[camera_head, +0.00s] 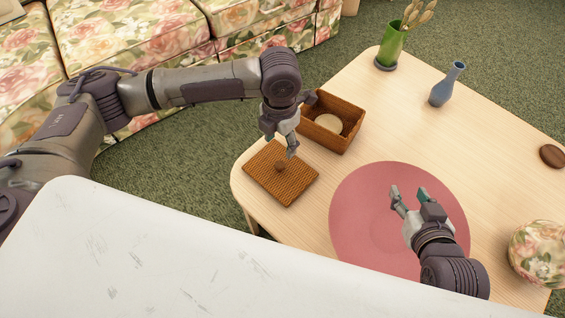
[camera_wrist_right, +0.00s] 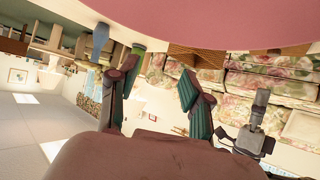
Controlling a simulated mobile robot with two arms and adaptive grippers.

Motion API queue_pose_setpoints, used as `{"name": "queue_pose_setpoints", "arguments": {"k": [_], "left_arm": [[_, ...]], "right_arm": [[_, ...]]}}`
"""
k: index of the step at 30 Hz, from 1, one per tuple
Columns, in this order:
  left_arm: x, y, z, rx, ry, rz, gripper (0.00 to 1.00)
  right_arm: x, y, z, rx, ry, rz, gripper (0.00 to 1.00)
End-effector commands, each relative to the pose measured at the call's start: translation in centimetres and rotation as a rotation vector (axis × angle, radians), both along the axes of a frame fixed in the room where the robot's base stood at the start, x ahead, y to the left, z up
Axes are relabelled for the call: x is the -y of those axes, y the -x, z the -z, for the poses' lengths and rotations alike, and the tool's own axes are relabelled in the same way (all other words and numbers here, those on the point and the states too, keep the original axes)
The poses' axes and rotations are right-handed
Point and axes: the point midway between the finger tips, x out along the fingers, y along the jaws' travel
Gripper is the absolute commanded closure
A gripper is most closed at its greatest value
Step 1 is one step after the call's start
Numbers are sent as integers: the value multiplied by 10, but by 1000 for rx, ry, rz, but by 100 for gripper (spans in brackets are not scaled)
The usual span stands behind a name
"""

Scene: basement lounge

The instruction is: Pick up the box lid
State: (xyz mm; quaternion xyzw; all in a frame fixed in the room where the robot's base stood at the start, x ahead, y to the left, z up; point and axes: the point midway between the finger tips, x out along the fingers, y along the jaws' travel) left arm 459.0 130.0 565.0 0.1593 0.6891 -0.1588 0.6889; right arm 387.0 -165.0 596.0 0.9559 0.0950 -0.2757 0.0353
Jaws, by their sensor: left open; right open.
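The box lid (camera_head: 271,186) is a brown woven square with a small round knob (camera_head: 281,167) on top. It lies flat on the wooden table at its left corner. My left gripper (camera_head: 291,152) is open and points down just above the knob; whether it touches the knob I cannot tell. The woven box (camera_head: 346,109) stands open behind the lid, with a pale round thing (camera_head: 329,123) inside. My right gripper (camera_head: 410,194) is open and empty over the pink round mat; its fingers also show in the right wrist view (camera_wrist_right: 158,95).
The pink mat (camera_head: 352,213) covers the table's near middle. A green vase (camera_head: 391,47) and a blue vase (camera_head: 447,85) stand at the back. A brown disc (camera_head: 552,156) and a floral round pot (camera_head: 540,252) are at the right. The wooden table (camera_head: 420,135) is clear between them.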

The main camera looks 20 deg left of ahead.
Motion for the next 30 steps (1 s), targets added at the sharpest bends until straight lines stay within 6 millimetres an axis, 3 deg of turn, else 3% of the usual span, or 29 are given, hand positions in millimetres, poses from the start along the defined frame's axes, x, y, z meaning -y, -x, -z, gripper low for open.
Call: {"name": "queue_pose_setpoints", "arguments": {"k": [6,12,23,30], "left_arm": [[0,0,36,-1,0,-1,41],[0,0,61,-1,0,-1,41],[0,-1,77,0,1,0,41],[-2,-2,98,-1,0,-1,41]], "right_arm": [[-13,-26,-36,255,-61,-17,51],[-21,-38,-72,461,-112,-31,51],[-26,-40,-102,629,-155,-40,51],[-31,-32,-145,894,-225,-54,51]]}}
